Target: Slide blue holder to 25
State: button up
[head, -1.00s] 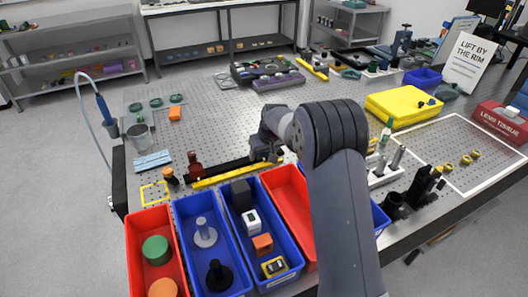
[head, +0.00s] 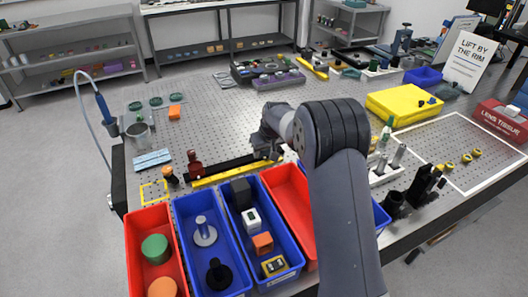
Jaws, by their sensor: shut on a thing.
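A black rail (head: 222,166) with a yellow scale (head: 225,173) along its front edge lies on the perforated table, behind the bins. A dark red holder (head: 194,163) stands upright near the rail's left end. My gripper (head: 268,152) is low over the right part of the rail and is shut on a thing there. I take this to be the blue holder, but my gripper and wrist hide it and I see no blue surface. The scale's numbers are too small to read, so I cannot tell which mark the gripper is at.
Red and blue bins (head: 172,208) with parts stand along the table's front edge, close in front of the rail. An amber-topped post (head: 170,174) is left of the rail. My arm covers the area to the right. The perforated table (head: 215,120) behind the rail is mostly clear.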

jog(key=shift+d, duration=0.1)
jog(key=o, duration=1.4)
jog(key=b+v, duration=0.1)
jog(key=v, duration=0.9)
jog(key=shift+s+r+b, duration=0.15)
jog(key=shift+r+b, duration=0.2)
jog(key=shift+b, duration=0.05)
jog(key=p+x, duration=0.2)
jog(key=x, duration=0.9)
jog(key=shift+r+p, duration=0.2)
jog(key=shift+p, duration=0.2)
jog(key=shift+s+r, duration=0.2)
jog(key=shift+r, duration=0.15)
